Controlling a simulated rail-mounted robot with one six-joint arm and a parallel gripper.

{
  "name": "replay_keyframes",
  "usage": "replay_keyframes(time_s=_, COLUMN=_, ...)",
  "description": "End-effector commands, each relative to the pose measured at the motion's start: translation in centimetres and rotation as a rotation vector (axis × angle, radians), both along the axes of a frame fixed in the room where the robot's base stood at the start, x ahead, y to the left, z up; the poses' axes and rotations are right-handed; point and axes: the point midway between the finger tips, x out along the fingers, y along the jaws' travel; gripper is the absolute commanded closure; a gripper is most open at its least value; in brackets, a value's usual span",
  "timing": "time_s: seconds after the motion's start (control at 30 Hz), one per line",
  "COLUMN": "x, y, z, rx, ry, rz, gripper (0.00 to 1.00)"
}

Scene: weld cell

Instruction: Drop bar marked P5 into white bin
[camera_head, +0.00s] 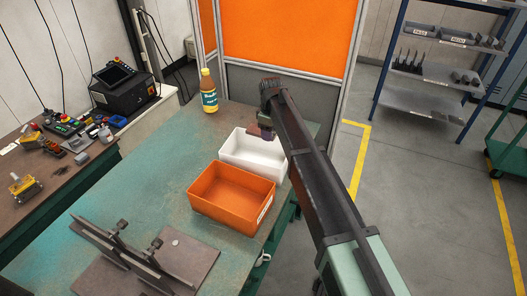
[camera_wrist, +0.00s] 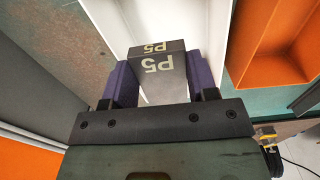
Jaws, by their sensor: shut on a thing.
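The bar marked P5 (camera_wrist: 160,72) is dark grey with pale P5 lettering on two faces in the wrist view. My gripper (camera_wrist: 158,82) has purple fingers on both sides of the bar and is shut on it. The white bin (camera_head: 240,165) stands on the green table in the head view. It lies behind the bar in the wrist view (camera_wrist: 199,28). In the head view my gripper (camera_head: 264,131) is at the bin's far right side, seemingly over it. The exact height cannot be told.
An orange bin (camera_head: 215,203) stands just in front of the white bin. A bottle (camera_head: 209,92) stands at the table's back corner. A metal fixture (camera_head: 130,258) is on the near part of the table (camera_head: 140,180). An orange panel (camera_head: 290,35) rises behind.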

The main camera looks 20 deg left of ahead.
Motion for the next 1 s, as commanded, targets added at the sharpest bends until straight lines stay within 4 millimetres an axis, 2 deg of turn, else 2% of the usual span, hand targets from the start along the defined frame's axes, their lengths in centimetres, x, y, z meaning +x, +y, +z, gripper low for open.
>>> replay_keyframes(time_s=0.17, x=0.0, y=0.0, z=-0.9, rx=0.000, ry=0.000, rz=-0.001, gripper=0.70)
replay_keyframes(time_s=0.53, x=0.0, y=0.0, z=-5.8, rx=0.000, ry=0.000, rz=-0.001, gripper=0.70)
replay_keyframes(time_s=0.87, x=0.0, y=0.0, z=-6.0, rx=0.000, ry=0.000, rz=-0.001, gripper=0.70)
replay_keyframes(time_s=0.9, x=0.0, y=0.0, z=-6.0, rx=0.000, ry=0.000, rz=-0.001, gripper=0.42)
replay_keyframes(time_s=1.0, x=0.0, y=0.0, z=-6.0, rx=0.000, ry=0.000, rz=-0.001, gripper=0.27)
